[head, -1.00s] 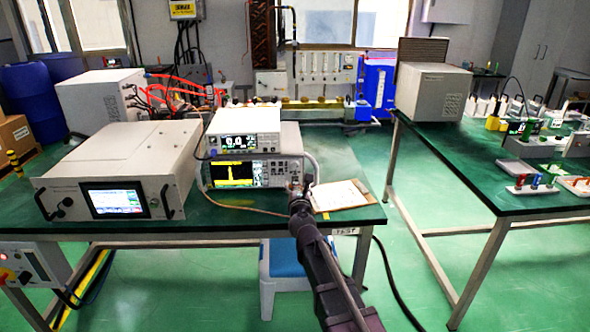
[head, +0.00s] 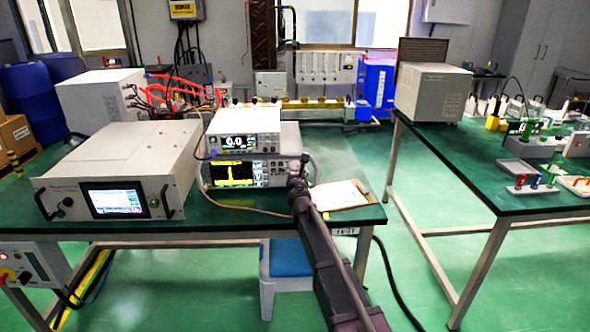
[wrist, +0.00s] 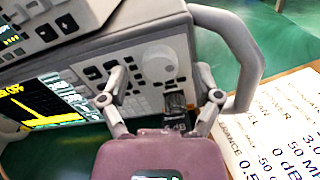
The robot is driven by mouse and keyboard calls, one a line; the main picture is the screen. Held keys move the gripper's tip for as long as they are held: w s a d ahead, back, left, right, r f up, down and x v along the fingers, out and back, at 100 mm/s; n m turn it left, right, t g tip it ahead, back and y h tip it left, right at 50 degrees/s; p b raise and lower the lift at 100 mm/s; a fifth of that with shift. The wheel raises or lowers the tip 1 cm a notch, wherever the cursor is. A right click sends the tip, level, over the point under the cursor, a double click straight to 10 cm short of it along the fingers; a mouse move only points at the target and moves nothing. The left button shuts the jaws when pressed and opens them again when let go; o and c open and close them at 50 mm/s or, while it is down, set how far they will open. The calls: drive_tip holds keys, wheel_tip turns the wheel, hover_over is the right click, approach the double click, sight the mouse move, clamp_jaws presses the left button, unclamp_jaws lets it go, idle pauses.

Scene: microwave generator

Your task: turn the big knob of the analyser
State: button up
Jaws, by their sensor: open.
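The analyser (head: 276,174) is the lower grey instrument in the stack on the green table, with a yellow trace on its lit screen. In the wrist view its panel (wrist: 88,78) is tilted, and the big knob (wrist: 158,64) is a pale round dial at the upper right of the keys. My gripper (wrist: 161,80) is open, with one finger on each side of the knob in the picture. Whether either finger touches the knob cannot be told. In the head view my gripper (head: 298,182) is at the analyser's right end and hides the knob.
A grey carrying handle (wrist: 246,50) curves out close to the right finger. A dark connector (wrist: 175,98) sits below the knob. A printed sheet (head: 340,195) lies right of the analyser. Another meter (head: 244,133) stands on top, and a larger unit (head: 118,163) stands left.

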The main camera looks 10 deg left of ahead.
clamp_jaws()
idle(0.3)
drive_tip(key=shift+w+m, duration=0.1)
drive_tip(key=shift+m, duration=0.4)
drive_tip(key=m, duration=0.3)
drive_tip(key=shift+m, duration=2)
